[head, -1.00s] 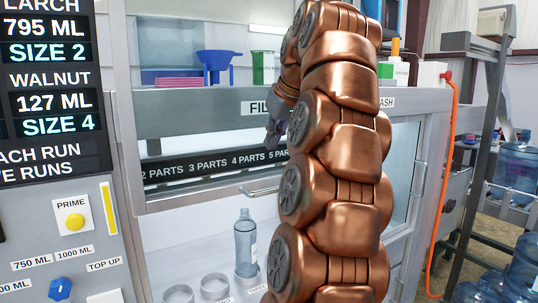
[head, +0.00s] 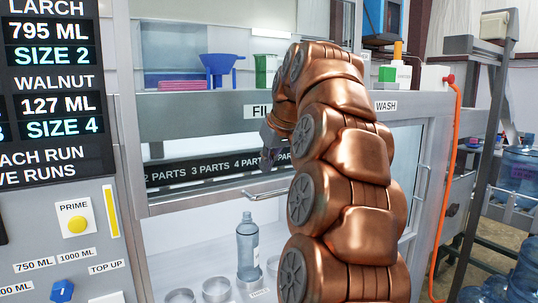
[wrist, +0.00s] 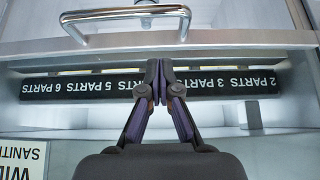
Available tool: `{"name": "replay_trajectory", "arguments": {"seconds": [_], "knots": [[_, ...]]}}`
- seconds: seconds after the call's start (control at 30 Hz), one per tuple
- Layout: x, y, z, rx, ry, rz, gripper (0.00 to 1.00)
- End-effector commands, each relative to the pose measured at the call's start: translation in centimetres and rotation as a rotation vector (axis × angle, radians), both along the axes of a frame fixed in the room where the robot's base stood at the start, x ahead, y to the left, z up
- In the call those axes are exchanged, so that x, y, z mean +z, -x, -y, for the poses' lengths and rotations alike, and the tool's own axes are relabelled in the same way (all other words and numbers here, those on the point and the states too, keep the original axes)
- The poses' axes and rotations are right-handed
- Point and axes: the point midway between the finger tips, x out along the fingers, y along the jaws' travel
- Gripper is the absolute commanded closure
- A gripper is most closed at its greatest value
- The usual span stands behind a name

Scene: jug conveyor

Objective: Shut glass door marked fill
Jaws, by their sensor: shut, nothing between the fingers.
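The glass door marked fill has its label (head: 258,111) on the grey beam above, partly hidden by my arm. Its lower rail (head: 165,205) carries a silver bar handle (head: 268,193), and the bay below the rail looks open. The handle (wrist: 125,13) also shows at the top of the wrist view, where the picture is upside down. My gripper (head: 267,163) is shut and empty, above the handle and in front of the black parts strip (head: 200,171). In the wrist view, the fingertips (wrist: 160,66) point toward the rail, apart from the handle. I cannot tell whether they touch the glass.
A clear bottle (head: 247,246) stands in the bay below, near several round holders (head: 216,289). A door marked wash (head: 386,106) is to the right, partly behind my arm. A control panel (head: 70,220) stands at the left. An orange hose (head: 446,190) hangs at the right.

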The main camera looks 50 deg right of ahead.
Motion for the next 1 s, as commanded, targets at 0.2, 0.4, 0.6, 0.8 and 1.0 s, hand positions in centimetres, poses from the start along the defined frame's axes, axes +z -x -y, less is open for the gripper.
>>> {"name": "replay_trajectory", "arguments": {"seconds": [0.2,0.4,0.6,0.8,1.0], "knots": [[-1.6,-1.0,0.3,0.001,-0.003,-0.003,1.0],[-2.7,-0.8,0.3,0.001,-0.001,-0.001,1.0],[-3.8,-0.6,0.2,0.0,0.0,0.0,1.0],[-4.9,-0.4,0.1,0.0,-0.001,-0.002,1.0],[-5.5,-0.3,0.1,0.0,0.0,0.0,1.0]]}}
